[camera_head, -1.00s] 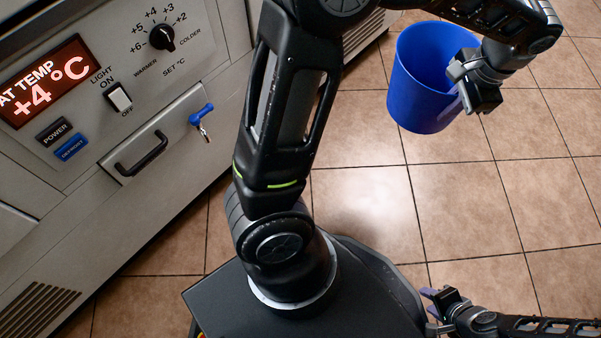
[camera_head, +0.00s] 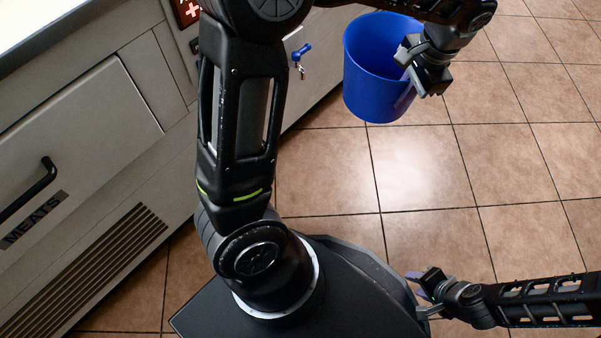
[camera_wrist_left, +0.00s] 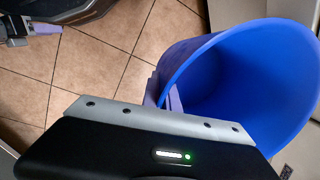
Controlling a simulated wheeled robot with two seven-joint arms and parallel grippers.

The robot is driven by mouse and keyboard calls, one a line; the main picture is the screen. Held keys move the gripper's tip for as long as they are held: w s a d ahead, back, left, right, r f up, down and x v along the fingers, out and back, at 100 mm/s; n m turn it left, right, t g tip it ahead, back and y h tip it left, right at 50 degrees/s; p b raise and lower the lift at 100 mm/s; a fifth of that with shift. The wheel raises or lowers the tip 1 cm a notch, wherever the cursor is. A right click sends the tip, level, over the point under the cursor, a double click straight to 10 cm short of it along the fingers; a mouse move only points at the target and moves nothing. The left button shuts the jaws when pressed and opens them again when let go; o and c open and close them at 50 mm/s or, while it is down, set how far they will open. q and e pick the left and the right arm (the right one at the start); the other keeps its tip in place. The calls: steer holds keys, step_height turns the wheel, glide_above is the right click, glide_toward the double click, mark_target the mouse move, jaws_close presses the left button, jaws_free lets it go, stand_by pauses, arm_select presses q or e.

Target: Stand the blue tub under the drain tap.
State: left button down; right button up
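The blue tub (camera_head: 371,85) hangs above the floor, open end up and a little tilted. My left gripper (camera_head: 412,75) is shut on the right side of its wall. In the left wrist view the tub (camera_wrist_left: 255,75) fills the right side, with a finger against its rim. The drain tap (camera_head: 300,58), with a blue handle and metal spout, is on the cabinet front, left of the tub and apart from it. My right gripper (camera_head: 416,286) is low at the right, away from the tub; its purple fingertips look apart and nothing shows between them.
The grey cabinet (camera_head: 80,120) runs along the left, with a MEATS drawer handle (camera_head: 30,190) and a vent grille (camera_head: 95,270) low down. The tiled floor (camera_head: 420,170) is clear in the middle and at right.

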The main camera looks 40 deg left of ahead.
arm_select(q)
steer(key=shift+s, duration=0.15)
steer(key=shift+w+a+f, duration=0.2)
steer(key=shift+a+f, duration=0.05)
steer(key=shift+f, duration=0.1)
steer(key=w+a+f+p, duration=0.1)
steer(key=a+f, duration=0.3)
steer(key=f, duration=0.4)
steer(key=w+a+f+p, duration=0.15)
steer(key=a+f, duration=0.25)
steer(key=f, duration=0.4)
steer(key=s+a+f, duration=0.2)
steer(key=s+f, duration=0.1)
steer(key=f, duration=0.6)
steer(key=s+a+f, duration=0.3)
steer(key=f, duration=0.6)
steer(key=shift+s+f+n, duration=0.25)
steer(key=shift+s+n, duration=0.15)
